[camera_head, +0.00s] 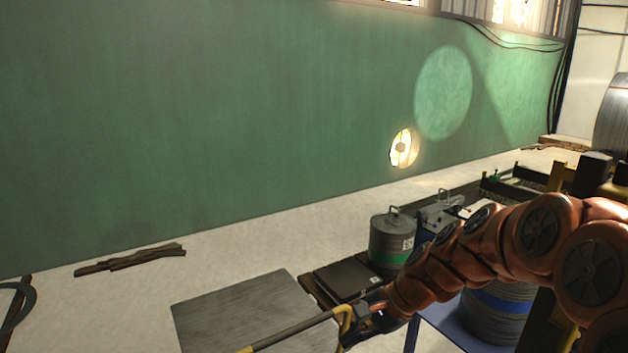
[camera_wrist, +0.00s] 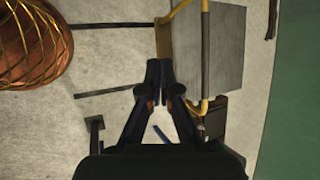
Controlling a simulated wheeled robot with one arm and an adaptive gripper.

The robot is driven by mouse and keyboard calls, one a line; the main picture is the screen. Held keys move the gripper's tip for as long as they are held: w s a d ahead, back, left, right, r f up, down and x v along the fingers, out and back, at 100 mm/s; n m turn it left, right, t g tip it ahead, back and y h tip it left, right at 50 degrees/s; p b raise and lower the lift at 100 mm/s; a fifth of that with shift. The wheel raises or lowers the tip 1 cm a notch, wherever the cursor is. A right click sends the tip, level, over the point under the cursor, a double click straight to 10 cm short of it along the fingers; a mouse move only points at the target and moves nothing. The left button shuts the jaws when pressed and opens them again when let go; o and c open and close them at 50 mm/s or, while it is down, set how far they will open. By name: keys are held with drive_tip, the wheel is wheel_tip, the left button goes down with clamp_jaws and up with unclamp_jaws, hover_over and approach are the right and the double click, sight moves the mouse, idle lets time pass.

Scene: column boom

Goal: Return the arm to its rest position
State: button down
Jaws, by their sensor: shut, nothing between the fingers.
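My orange arm (camera_head: 470,245) reaches from the right edge toward the lower middle in the head view. My gripper (camera_head: 365,325) is at its end, dark and partly hidden, close to a yellow-ended bar (camera_head: 300,328). In the wrist view my gripper (camera_wrist: 160,68) has its two dark fingers drawn together at the tips, with nothing between them. A yellow bracket (camera_wrist: 164,42) shows just past the fingertips; I cannot tell whether they touch it.
A grey plate (camera_head: 235,305) lies left of my gripper. A green-banded canister (camera_head: 391,240) and a dark flat box (camera_head: 345,280) stand behind it. A copper-coloured round thing (camera_wrist: 32,45) shows in the wrist view. Left floor is mostly clear.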

drive_tip(key=s+d+n+g+h, duration=0.1)
drive_tip(key=s+d+n+h, duration=0.2)
drive_tip(key=s, duration=1.1)
drive_tip(key=s+d+n+g+h, duration=0.2)
drive_tip(key=s+d+n+h, duration=0.2)
drive_tip(key=s, duration=1.1)
drive_tip(key=d+n, duration=0.3)
drive_tip(key=n, duration=0.1)
drive_tip(key=shift+d+p, duration=0.3)
drive_tip(key=shift+d, duration=0.05)
